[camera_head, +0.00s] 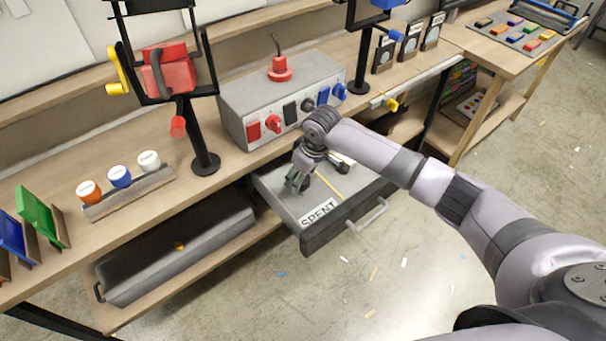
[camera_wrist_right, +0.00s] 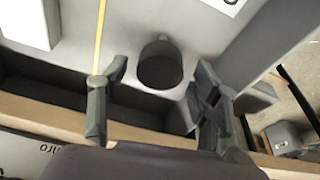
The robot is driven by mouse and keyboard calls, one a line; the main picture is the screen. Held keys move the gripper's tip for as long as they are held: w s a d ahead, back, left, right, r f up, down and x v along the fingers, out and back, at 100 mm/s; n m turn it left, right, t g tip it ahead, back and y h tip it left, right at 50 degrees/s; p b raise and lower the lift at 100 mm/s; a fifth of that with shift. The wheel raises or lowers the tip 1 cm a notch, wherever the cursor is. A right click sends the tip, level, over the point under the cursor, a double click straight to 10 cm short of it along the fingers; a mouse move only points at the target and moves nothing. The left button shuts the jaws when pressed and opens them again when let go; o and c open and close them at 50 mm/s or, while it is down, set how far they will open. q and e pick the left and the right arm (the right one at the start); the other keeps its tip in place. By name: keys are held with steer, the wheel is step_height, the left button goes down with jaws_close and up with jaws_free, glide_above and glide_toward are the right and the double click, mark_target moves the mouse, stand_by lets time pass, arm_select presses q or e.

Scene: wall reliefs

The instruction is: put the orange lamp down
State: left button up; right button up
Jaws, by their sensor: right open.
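My right gripper (camera_head: 299,183) reaches down into the open drawer labelled SPENT (camera_head: 345,220). In the right wrist view the gripper (camera_wrist_right: 160,72) is open, its two fingers apart. A dark grey cylinder (camera_wrist_right: 160,66) with a small nub shows between and just beyond the fingers; I cannot tell whether a finger touches it. No orange shows on it. An orange-and-white round piece (camera_head: 88,191) stands at the left end of a small rack (camera_head: 130,193) on the bench; I cannot tell whether it is the lamp. My left gripper is not in view.
A yellow pencil-like stick (camera_head: 328,184) and a pale block (camera_wrist_right: 30,22) lie in the drawer. Above it stands a grey box (camera_head: 245,100) with red and blue knobs. A black stand (camera_head: 201,130) is to its left. A long grey toolbox (camera_head: 175,255) sits on the lower shelf.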

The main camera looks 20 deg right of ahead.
steer(key=shift+r, duration=0.1)
steer(key=b+v, duration=0.1)
steer(key=v, duration=1.1)
steer(key=shift+s, duration=0.1)
